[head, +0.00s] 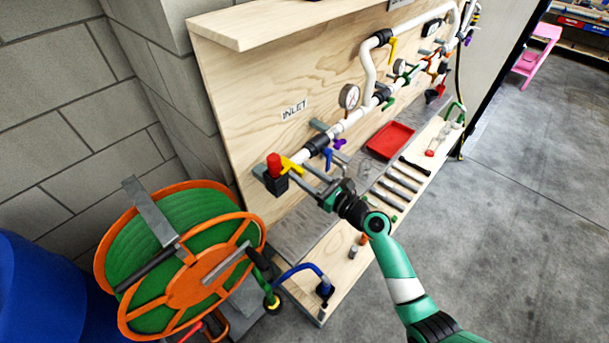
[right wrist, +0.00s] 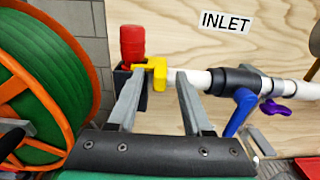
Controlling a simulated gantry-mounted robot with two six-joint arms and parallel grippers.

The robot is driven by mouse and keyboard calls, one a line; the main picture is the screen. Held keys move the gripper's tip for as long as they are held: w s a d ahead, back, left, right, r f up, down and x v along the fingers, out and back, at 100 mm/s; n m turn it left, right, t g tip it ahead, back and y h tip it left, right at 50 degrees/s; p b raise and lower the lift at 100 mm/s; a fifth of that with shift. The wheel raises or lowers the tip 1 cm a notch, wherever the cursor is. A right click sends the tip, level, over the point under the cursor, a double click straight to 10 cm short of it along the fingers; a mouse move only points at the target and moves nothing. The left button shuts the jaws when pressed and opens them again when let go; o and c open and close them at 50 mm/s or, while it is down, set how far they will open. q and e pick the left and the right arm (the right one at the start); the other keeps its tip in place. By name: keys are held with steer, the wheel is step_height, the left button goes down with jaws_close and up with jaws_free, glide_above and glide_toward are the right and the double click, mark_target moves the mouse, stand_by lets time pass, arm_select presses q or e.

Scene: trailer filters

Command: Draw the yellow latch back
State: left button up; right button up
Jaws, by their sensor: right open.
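The yellow latch (head: 291,166) sits at the inlet end of the white pipe, beside a red cap (head: 274,160) on a black block (head: 274,184). It also shows in the right wrist view (right wrist: 153,70). My right gripper (head: 297,171) reaches in from the lower right. In the right wrist view it is open (right wrist: 160,84), with the latch seen between its fingertips. The left finger overlaps the black block and the right finger overlaps the white pipe. Whether either finger touches the latch cannot be told. My left gripper is not in view.
A green hose reel (head: 112,258) with an orange frame stands at the left. A blue valve handle (right wrist: 240,112) and a purple one (right wrist: 277,111) are right of the latch. A red tray (head: 390,139) and several rods lie on the bench. Open floor is at the right.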

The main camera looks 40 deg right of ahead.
jaws_close()
stand_by(1.4)
